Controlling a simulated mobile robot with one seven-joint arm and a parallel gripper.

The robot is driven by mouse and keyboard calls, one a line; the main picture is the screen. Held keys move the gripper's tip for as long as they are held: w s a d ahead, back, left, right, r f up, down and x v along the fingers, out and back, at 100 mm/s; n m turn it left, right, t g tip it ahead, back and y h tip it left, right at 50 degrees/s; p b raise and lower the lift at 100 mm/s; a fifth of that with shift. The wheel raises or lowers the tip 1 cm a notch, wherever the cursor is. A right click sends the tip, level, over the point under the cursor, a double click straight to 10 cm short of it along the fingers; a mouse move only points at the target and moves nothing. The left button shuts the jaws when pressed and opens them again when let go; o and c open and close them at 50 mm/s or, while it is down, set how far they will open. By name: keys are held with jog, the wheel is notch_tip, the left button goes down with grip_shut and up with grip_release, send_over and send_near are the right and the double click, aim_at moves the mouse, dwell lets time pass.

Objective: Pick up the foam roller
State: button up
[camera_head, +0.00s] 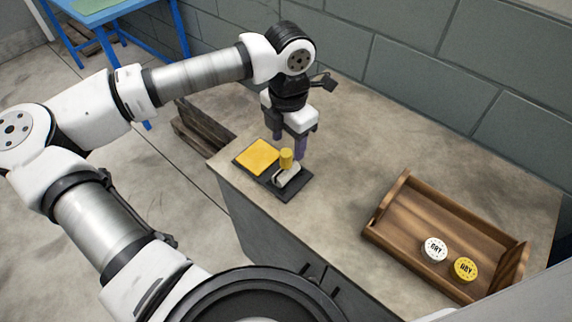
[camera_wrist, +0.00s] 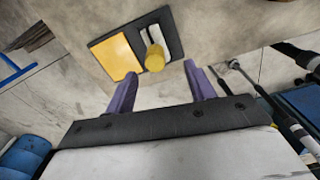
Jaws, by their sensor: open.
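The foam roller (camera_head: 288,177) has a pale, rounded body and an upright yellow cylindrical handle. It sits in the right part of a black tray (camera_head: 268,184) near the counter's left front corner. In the wrist view the foam roller (camera_wrist: 155,46) shows its yellow end toward me. My gripper (camera_head: 289,150) points down just behind the handle, with its purple fingers apart. In the wrist view my gripper (camera_wrist: 162,69) is open and empty, and the yellow handle appears just beyond and between the fingertips. I cannot tell whether a finger touches it.
A yellow pad (camera_head: 257,157) fills the tray's left part. The counter (camera_head: 350,150) between the trays is clear. A block wall (camera_head: 420,75) stands behind.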

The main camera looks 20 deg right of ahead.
aim_at(285, 162)
notch_tip(285, 162, down, 3)
jog(key=shift+f, duration=0.1)
jog(key=shift+w+a+f+p, duration=0.15)
jog(key=shift+f+p, duration=0.6)
jog(key=shift+f, duration=0.55)
jog(key=shift+w+f+p, duration=0.15)
jog(key=shift+f+p, duration=0.55)
jog(key=shift+f, duration=0.6)
jog(key=c, duration=1.1)
